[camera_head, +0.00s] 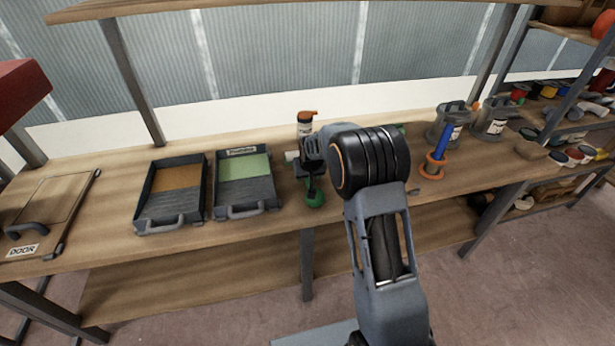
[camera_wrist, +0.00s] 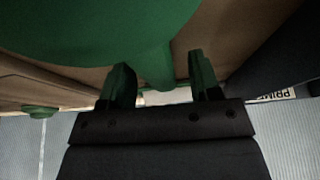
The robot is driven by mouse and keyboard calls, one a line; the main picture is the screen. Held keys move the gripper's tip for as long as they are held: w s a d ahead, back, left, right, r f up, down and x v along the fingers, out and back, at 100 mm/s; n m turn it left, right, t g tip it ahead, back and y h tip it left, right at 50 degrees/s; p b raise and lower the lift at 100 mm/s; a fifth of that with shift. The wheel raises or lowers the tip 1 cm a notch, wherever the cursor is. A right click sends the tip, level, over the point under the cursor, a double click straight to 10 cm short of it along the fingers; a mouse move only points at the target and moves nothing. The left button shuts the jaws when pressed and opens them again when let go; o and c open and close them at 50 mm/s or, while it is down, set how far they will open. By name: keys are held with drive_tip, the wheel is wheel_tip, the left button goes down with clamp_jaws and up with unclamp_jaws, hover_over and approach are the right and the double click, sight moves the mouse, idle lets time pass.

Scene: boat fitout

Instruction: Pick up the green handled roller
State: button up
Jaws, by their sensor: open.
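A green rounded handle end (camera_head: 315,199), which looks like the green handled roller, shows just below my gripper (camera_head: 311,172) in the head view. In the wrist view a large green shape (camera_wrist: 110,30) fills the top and narrows down between the two fingers of my gripper (camera_wrist: 161,72). The fingers stand apart, one on each side of the narrow green part, and I cannot tell whether they touch it. My gripper and arm hide most of the roller in the head view. A small white piece (camera_head: 291,156) shows beside my gripper; I cannot tell whether it belongs to the roller.
A tray with green paint (camera_head: 247,210) and a tray with brown-orange paint (camera_head: 170,219) stand left of my gripper. A bottle with an orange cap (camera_head: 305,124) stands behind it. A blue-and-orange upright object (camera_head: 437,158) and tins (camera_head: 490,120) stand right. A door panel (camera_head: 45,210) lies far left.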

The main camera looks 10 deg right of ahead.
drive_tip(key=shift+f, duration=0.1)
clamp_jaws()
idle(0.4)
